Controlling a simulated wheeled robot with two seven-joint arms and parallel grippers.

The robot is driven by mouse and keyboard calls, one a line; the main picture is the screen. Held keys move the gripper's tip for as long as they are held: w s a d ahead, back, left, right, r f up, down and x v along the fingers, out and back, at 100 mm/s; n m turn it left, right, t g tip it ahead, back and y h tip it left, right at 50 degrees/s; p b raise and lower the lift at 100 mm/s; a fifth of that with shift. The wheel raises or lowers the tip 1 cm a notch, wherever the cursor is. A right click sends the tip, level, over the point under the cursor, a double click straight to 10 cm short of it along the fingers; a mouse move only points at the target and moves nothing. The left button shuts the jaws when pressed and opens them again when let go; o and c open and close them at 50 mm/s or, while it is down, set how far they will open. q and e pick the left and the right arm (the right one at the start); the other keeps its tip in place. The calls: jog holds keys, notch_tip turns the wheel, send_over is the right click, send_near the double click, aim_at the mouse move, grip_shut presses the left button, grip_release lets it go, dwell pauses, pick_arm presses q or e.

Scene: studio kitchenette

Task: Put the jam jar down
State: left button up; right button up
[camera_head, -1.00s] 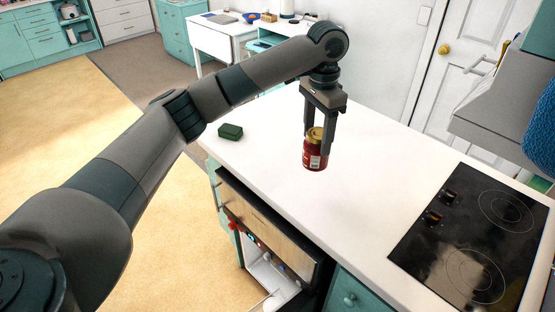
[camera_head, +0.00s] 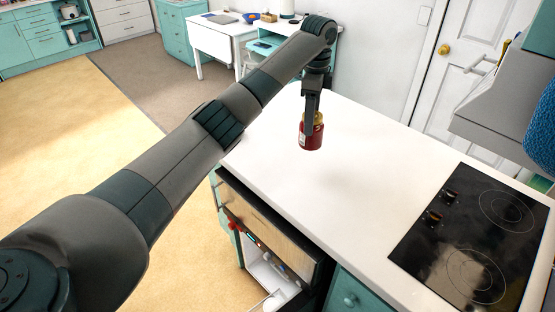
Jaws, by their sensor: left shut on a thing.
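The jam jar (camera_head: 311,138) is red with a gold lid and a pale label, and it is upright in the camera_head view. My left gripper (camera_head: 314,118) comes down on it from above and is shut on it. The gripper is seen nearly edge-on, so one finger mostly covers the other and part of the lid. The jar is over the far part of the white countertop (camera_head: 350,190). I cannot tell whether its base touches the counter. My right gripper is not in view.
A black cooktop (camera_head: 470,235) lies at the right of the counter. A white table (camera_head: 220,38) stands behind. The counter between jar and cooktop is clear.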

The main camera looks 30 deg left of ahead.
pick_arm(q)
jog(key=shift+f+m, duration=0.2)
jog(key=shift+m, duration=0.1)
jog(key=shift+a, duration=0.1)
jog(key=shift+a+f, duration=0.15)
jog(key=a+f+p, duration=0.2)
jog(key=a+f, duration=0.1)
jog(key=a, duration=0.2)
jog(key=w+a+f+p, duration=0.1)
jog(key=a+f, duration=0.2)
jog(key=a, duration=0.3)
jog(key=shift+w+f+p, duration=0.3)
jog(key=shift+f+p, duration=0.05)
jog(key=shift+a+f, duration=0.1)
